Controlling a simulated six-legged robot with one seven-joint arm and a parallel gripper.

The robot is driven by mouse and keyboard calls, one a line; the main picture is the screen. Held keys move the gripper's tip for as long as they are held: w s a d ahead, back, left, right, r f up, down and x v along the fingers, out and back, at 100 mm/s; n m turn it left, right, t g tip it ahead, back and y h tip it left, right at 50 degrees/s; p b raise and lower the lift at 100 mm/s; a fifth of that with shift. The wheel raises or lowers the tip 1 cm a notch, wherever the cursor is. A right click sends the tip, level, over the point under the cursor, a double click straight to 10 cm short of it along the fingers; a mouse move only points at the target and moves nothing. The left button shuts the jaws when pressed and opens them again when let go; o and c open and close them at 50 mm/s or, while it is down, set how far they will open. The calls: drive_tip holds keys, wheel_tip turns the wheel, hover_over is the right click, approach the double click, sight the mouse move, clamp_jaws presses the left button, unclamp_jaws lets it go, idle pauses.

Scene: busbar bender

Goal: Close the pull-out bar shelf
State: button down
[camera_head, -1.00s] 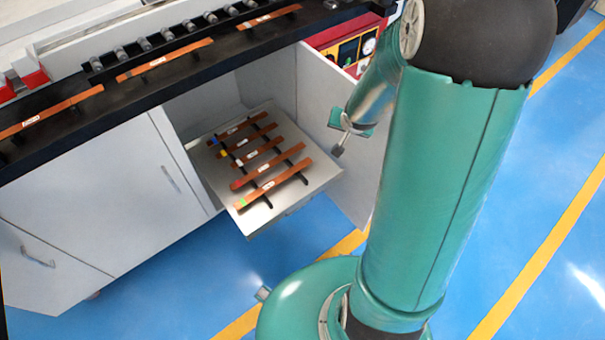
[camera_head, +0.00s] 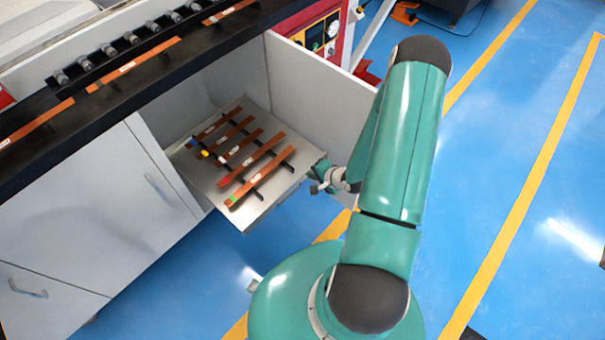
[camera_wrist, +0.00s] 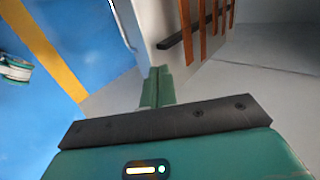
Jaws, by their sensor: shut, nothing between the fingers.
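The bar shelf (camera_head: 202,181) is a pale metal tray in the head view. It stands pulled out of the open cabinet bay and carries several copper-coloured bars (camera_head: 240,157) on dark strips. My gripper (camera_head: 318,187) is close to the shelf's right front corner. Its fingers are shut and empty. In the wrist view the closed green fingers (camera_wrist: 157,88) point toward the shelf's pale surface (camera_wrist: 160,22), with the bars beyond. I cannot tell whether the fingertips touch the shelf.
An open cabinet panel (camera_head: 305,95) stands right of the bay, close to my arm. A black worktop edge (camera_head: 150,87) with more bars runs above. A closed grey door (camera_head: 95,195) is at left. Blue floor (camera_head: 500,130) is clear at right.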

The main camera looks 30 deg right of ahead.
sight(293, 172)
drive_tip(key=x, duration=0.9)
drive_tip(key=shift+w+f, duration=0.15)
drive_tip(key=shift+w, duration=0.05)
